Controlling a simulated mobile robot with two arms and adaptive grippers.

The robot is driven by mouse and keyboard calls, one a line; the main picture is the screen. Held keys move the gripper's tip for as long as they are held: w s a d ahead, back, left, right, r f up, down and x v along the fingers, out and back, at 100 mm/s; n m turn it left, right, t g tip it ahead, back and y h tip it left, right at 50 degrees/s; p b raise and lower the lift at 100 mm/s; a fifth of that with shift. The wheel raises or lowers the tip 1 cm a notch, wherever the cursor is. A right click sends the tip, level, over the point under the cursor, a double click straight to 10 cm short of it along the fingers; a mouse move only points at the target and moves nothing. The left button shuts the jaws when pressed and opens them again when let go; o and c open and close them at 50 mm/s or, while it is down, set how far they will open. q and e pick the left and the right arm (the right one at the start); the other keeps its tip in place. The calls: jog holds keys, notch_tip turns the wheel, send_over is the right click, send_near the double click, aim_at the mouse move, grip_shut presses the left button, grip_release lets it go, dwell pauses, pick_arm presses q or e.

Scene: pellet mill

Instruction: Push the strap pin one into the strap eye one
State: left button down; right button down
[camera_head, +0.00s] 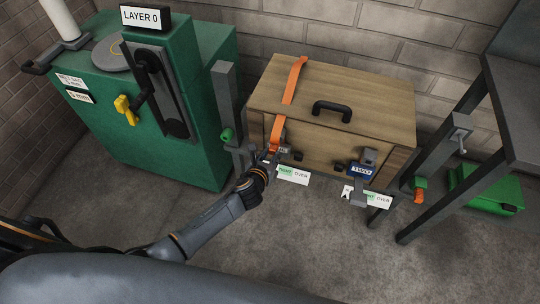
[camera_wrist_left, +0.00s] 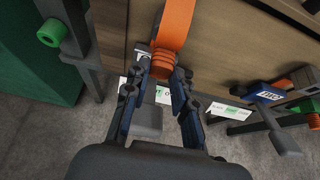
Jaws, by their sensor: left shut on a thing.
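An orange strap (camera_head: 294,82) runs over the lid of a wooden chest (camera_head: 350,95) and hangs down its front. In the left wrist view the strap (camera_wrist_left: 176,22) ends at an orange ribbed piece (camera_wrist_left: 162,64), which seems to be strap pin one. My left gripper (camera_head: 269,156) is at the chest's front left; in the wrist view its fingers (camera_wrist_left: 161,76) are shut on the ribbed piece. A small grey metal part (camera_wrist_left: 143,50) shows just beside it, perhaps strap eye one; the contact is hidden. My right gripper is not in view.
A blue-labelled latch (camera_head: 361,170) is on the chest's front right. A grey post with a green knob (camera_head: 227,134) stands left of the chest, beside a green machine (camera_head: 205,140). A dark table (camera_head: 515,95) stands at right, with a green box (camera_head: 488,186) beneath.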

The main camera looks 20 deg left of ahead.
pick_arm(q)
jog(key=shift+w, duration=0.4)
jog(key=shift+w+p, duration=0.2)
jog(key=shift+p, duration=0.2)
dwell(0.9)
jog(key=c, duration=0.5)
grip_release()
dwell(0.3)
jog(key=shift+s, duration=0.1)
jog(key=shift+p+v, duration=1)
jog(key=shift+v, duration=0.25)
jog(key=p+v, duration=0.2)
jog(key=v, duration=0.2)
jog(key=shift+s+r+p, duration=0.15)
jog(key=shift+s+p, duration=0.05)
jog(key=shift+p, duration=0.2)
